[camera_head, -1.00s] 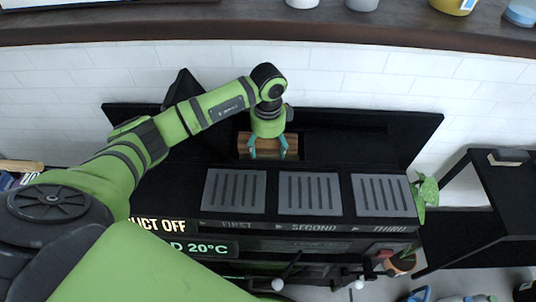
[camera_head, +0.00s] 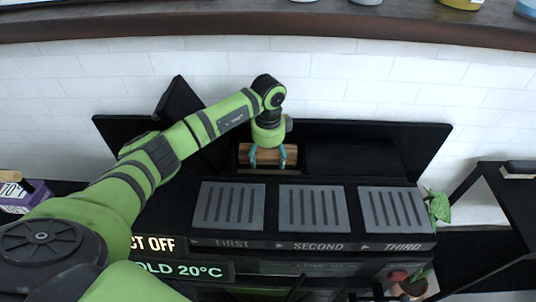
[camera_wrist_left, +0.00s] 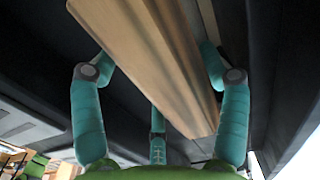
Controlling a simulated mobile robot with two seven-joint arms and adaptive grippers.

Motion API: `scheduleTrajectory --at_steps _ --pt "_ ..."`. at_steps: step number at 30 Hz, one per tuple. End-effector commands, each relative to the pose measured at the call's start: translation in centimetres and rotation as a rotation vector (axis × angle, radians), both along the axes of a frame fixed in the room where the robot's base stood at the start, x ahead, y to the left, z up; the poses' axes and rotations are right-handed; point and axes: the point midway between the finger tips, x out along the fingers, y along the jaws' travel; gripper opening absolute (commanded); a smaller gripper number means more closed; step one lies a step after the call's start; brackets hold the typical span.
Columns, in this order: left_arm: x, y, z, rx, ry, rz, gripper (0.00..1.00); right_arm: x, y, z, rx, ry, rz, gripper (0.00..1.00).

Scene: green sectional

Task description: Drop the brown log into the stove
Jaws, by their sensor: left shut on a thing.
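The brown log (camera_head: 243,155) is a short wooden block with visible grain. It is over the dark back part of the black stove (camera_head: 375,160), behind the slotted plates. My left gripper (camera_head: 268,160) points down with its teal fingers around the log and is shut on it. In the left wrist view the log (camera_wrist_left: 150,60) runs lengthwise between the teal fingers of my left gripper (camera_wrist_left: 158,85). A dark recess edge shows just below the log in the head view; how deep the log sits in it cannot be told. My right gripper is not in view.
Three grey slotted plates (camera_head: 314,208) lie along the stove's front, above labels and a display reading 20°C. An upright black lid (camera_head: 182,100) stands left of the log. A white tiled wall (camera_head: 340,75) is behind. A black shelf (camera_head: 505,190) and plant (camera_head: 438,205) are at the right.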

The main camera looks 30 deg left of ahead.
Motion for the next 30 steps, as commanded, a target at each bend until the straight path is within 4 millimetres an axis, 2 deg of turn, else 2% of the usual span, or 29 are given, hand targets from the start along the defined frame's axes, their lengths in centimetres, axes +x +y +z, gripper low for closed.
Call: scheduleTrajectory --at_steps 6,7,8,9,21,25,30 --pt "0.0 0.0 0.1 0.0 -0.001 0.0 0.29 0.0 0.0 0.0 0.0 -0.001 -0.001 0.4" --pt "0.0 0.0 0.1 0.0 -0.001 0.0 0.83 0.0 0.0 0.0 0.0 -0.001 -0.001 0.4" --pt "0.0 0.0 0.1 0.0 -0.001 0.0 0.95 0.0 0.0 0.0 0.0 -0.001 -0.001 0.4" --pt "0.0 0.0 0.0 0.0 -0.001 0.0 1.0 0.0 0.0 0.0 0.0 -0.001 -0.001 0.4" --pt "0.0 0.0 0.2 0.0 0.0 0.0 1.0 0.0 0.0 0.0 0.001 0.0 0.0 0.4" --pt "0.1 0.0 1.8 0.0 -0.003 0.0 1.0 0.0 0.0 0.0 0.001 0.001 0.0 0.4" --pt "0.1 0.0 4.9 0.0 -0.005 0.0 1.0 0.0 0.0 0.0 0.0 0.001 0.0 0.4"
